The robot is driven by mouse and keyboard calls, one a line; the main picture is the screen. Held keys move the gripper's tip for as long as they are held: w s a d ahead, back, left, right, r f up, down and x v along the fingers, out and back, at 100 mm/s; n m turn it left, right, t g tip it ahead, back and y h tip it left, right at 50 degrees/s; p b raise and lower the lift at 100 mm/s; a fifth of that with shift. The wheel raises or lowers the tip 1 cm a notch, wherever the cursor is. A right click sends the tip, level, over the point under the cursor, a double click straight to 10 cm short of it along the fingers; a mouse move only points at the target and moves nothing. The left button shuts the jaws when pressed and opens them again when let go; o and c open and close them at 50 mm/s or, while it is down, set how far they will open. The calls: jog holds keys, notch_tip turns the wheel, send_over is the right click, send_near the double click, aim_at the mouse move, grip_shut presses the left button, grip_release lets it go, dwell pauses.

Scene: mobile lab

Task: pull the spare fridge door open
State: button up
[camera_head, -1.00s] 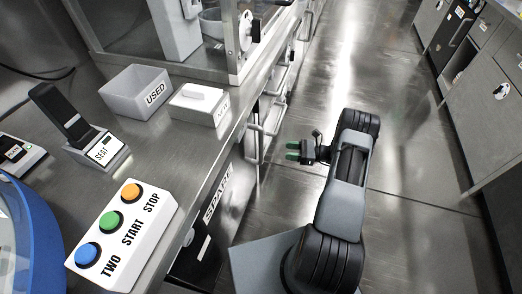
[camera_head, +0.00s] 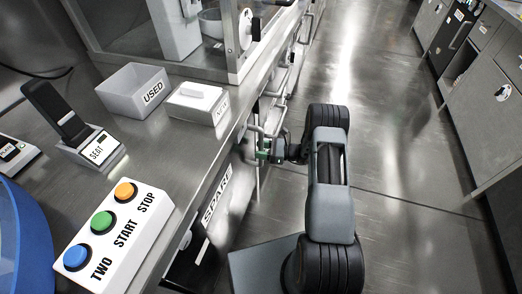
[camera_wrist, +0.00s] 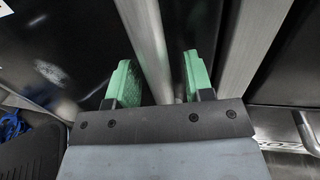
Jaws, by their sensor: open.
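The spare fridge, with its "SPARE" label (camera_head: 217,194), is under the left counter in the head view. Its front is seen at a steep angle. My gripper (camera_head: 270,150) is beside the cabinet fronts, at a grey bar handle (camera_head: 257,137). In the wrist view my gripper (camera_wrist: 159,78) is open, its green fingers apart. A metal bar (camera_wrist: 148,38) runs down between the fingers, nearer the left one. I cannot tell whether either finger touches it. Dark glossy panels lie behind. The head view does not show clearly which door this bar belongs to.
A second metal bar (camera_wrist: 255,45) stands right of my fingers. The aisle floor (camera_head: 385,120) is clear.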

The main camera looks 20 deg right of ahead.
grip_shut()
dwell(0.4)
